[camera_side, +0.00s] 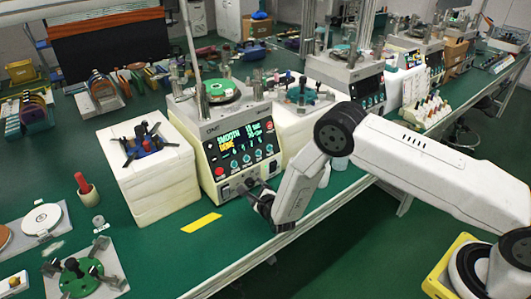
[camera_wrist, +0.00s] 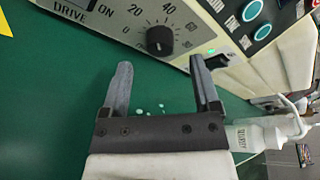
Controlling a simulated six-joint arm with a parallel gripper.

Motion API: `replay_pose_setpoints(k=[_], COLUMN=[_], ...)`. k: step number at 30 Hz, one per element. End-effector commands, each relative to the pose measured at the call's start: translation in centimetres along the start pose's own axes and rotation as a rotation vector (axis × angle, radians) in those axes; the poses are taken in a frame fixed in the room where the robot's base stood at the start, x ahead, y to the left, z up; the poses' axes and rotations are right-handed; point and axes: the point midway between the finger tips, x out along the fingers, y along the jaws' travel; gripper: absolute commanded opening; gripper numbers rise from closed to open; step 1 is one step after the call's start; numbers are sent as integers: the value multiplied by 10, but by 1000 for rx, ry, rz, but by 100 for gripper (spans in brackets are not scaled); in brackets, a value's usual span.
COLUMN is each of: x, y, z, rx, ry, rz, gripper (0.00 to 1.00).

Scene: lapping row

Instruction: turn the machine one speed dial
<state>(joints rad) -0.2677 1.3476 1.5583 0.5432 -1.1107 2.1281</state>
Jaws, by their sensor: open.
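The machine (camera_side: 236,150) is a light grey box with a lit display and a green round plate on top. Its speed dial (camera_wrist: 159,40) is a black ribbed knob with a number scale around it, seen in the wrist view beside the word DRIVE. My gripper (camera_wrist: 161,62) is open, with its two grey fingers apart and nothing between them. The dial shows beyond the gap between the fingertips, apart from both. In the side view my gripper (camera_side: 256,188) is at the lower front panel and largely hides the dial.
A stack of white blocks (camera_side: 155,185) with a dark fixture on top stands left of the machine. A yellow strip (camera_side: 202,222) lies on the green table in front. A white bottle (camera_wrist: 258,136) stands at the right in the wrist view. More machines stand behind.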

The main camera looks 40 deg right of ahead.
Motion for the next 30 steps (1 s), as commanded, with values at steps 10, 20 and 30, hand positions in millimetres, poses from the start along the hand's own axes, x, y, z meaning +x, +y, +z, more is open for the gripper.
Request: replay_pose_setpoints(k=[10, 20, 30], x=[30, 36, 36], y=[0, 0, 0], z=[0, 0, 0], rx=[-1, -1, -1], ry=[0, 1, 0], rz=[-1, 1, 1], gripper=[79, 79, 25])
